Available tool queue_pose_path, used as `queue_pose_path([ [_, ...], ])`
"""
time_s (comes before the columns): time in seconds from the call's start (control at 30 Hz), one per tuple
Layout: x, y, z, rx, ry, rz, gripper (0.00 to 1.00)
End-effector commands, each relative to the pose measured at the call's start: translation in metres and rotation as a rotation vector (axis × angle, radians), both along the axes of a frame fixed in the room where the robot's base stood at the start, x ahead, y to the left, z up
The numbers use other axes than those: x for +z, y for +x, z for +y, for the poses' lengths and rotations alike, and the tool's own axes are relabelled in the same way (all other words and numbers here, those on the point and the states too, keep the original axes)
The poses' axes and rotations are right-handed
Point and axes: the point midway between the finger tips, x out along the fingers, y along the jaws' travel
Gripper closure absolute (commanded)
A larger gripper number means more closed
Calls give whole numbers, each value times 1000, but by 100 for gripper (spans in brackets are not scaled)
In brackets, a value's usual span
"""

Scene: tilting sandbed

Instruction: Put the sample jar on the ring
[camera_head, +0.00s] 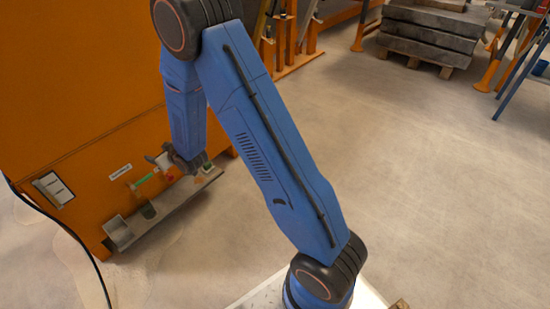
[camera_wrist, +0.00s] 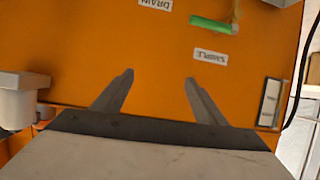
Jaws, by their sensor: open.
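My gripper (camera_wrist: 159,77) is open in the wrist view, with only the orange panel (camera_wrist: 155,45) between and beyond its fingers. In the head view my gripper (camera_head: 190,163) is small, at the front of the orange cabinet, above the right part of a grey shelf (camera_head: 172,205). A small dark green item (camera_head: 148,211) is on the shelf below a green tap handle (camera_head: 145,179). I cannot tell whether it is the sample jar or the ring. Another small green item (camera_head: 207,168) shows at the shelf's right end, partly beside the gripper. No jar is clear in the wrist view.
The wrist view shows an upside-down SAMPLE label (camera_wrist: 210,57) near the green handle (camera_wrist: 213,25), a DRAIN label (camera_wrist: 156,4), and a white and grey fitting (camera_wrist: 15,105) at left. A black cable (camera_head: 75,240) hangs at left. Open floor (camera_head: 430,190) lies right.

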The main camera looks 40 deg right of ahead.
Motion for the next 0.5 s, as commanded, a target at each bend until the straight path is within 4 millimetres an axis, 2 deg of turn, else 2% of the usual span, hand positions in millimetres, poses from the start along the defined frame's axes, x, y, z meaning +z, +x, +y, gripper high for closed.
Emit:
queue_pose_path([
  [0.03, 17, -3, -8, -11, -5, 12, 34],
  [0.1, 33, -10, -18, -25, -15, 37, 34],
  [0.27, 70, -29, -42, -56, -34, 96, 34],
  [0.5, 121, -69, -77, -102, -57, 187, 34],
])
